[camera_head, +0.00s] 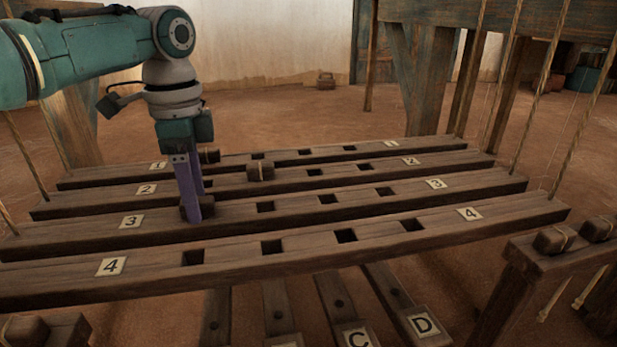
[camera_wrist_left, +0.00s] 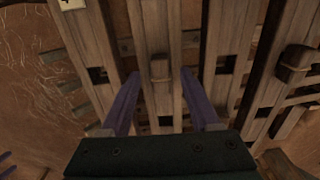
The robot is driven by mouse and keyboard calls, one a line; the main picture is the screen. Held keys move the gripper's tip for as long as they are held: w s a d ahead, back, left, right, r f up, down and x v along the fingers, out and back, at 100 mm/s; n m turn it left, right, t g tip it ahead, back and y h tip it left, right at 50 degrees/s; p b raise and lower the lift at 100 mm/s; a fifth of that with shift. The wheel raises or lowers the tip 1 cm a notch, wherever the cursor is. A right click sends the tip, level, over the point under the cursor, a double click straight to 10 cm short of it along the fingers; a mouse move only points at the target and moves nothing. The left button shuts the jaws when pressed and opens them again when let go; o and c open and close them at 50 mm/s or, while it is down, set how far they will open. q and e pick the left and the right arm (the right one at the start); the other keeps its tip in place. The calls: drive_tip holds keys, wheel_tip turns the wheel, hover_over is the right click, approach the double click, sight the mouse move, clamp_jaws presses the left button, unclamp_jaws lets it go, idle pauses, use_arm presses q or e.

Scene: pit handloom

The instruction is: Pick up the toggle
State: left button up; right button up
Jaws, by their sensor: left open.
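A small brown wooden toggle (camera_head: 208,206) sits in the beam labelled 3, partly hidden behind my left gripper's fingers. The left wrist view shows a toggle (camera_wrist_left: 160,68) with a light band on the middle beam, between the two purple fingers. My left gripper (camera_head: 193,216) is open and points down at beam 3; it also shows in the left wrist view (camera_wrist_left: 161,78). Its fingers stand on either side of the toggle, with gaps visible. Other toggles sit on beam 2 (camera_head: 261,171) and beam 1 (camera_head: 209,155).
Beam 4 (camera_head: 142,264) lies in front with several empty square holes. Ropes (camera_head: 543,90) hang at the right. A wooden stand at the right holds toggles (camera_head: 553,239). Lettered treadles (camera_head: 402,305) lie below the beams.

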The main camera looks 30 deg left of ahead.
use_arm(q)
drive_tip(key=shift+c, duration=1.2)
clamp_jaws()
